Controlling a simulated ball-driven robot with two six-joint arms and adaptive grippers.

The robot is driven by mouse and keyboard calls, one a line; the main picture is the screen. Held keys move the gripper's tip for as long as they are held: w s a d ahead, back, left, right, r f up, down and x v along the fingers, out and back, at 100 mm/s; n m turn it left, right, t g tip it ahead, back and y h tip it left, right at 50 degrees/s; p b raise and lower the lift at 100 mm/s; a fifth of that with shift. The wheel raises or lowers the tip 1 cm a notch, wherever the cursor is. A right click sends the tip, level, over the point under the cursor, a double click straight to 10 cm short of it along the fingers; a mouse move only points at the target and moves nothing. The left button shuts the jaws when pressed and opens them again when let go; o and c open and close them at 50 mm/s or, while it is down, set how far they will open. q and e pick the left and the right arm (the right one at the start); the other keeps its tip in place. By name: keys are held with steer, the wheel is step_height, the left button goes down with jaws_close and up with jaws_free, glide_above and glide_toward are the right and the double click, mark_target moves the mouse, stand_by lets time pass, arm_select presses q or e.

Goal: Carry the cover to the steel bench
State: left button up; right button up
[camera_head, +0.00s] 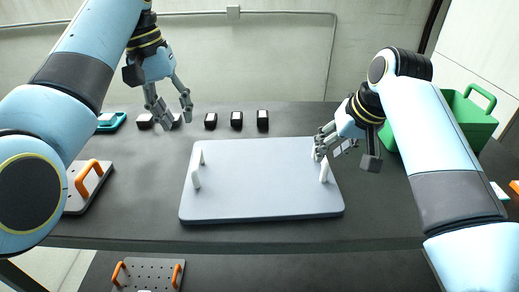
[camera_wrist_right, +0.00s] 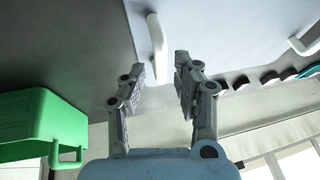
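The cover (camera_head: 255,185) is a flat pale grey-blue panel with rounded corners, lying on a dark worktop (camera_head: 150,215). It has a white left handle (camera_head: 195,170) and a white right handle (camera_head: 324,172). My left gripper (camera_head: 171,112) is open and empty, above and behind the left handle. My right gripper (camera_head: 320,150) is open at the right handle. In the right wrist view the handle (camera_wrist_right: 156,45) reaches between the open fingertips (camera_wrist_right: 160,70), with gaps showing on both sides. I cannot tell which surface is the steel bench.
Several small black blocks (camera_head: 237,120) stand behind the cover. A green bin (camera_head: 470,118) is at the right. A panel with orange handles (camera_head: 92,182) lies at the left, near a teal tray (camera_head: 110,122). A perforated plate (camera_head: 148,274) lies lower in front.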

steer(key=v, duration=0.7)
steer(key=shift+r, duration=0.2)
